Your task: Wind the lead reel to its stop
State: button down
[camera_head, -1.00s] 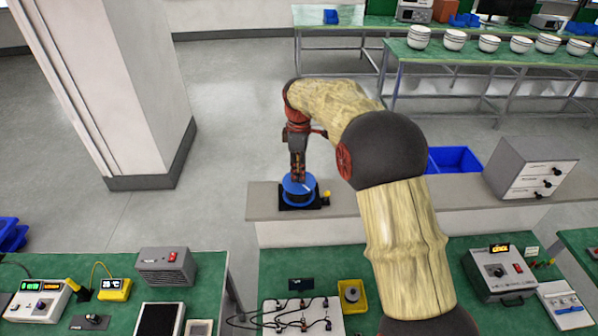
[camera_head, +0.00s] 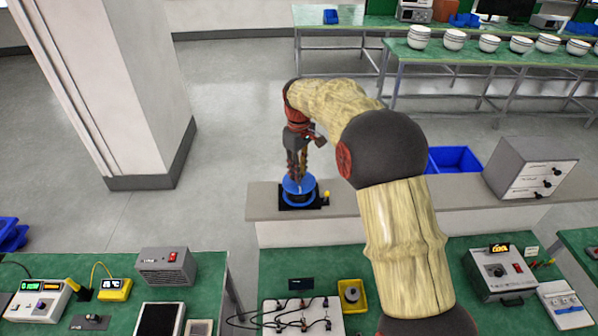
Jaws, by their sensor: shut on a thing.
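The lead reel (camera_head: 309,188) is a round blue reel on a black base. It sits at the left end of the grey shelf behind the green bench. My gripper (camera_head: 297,178) points down onto the reel's top and is shut on a part of it. The held part is small and mostly hidden by the fingers, so I cannot make out its shape. A small yellow piece (camera_head: 326,196) stands at the right of the reel's base.
A white pillar (camera_head: 130,90) stands at the left. The green benches in front hold a panel with cables (camera_head: 300,316), a yellow tray (camera_head: 353,296) and instruments.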

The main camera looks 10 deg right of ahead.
dwell(0.3)
jog(key=c, duration=1.7)
grip_release()
jog(key=shift+o, duration=0.2)
notch_tip(320, 180, up, 12)
jog(key=shift+f, duration=0.1)
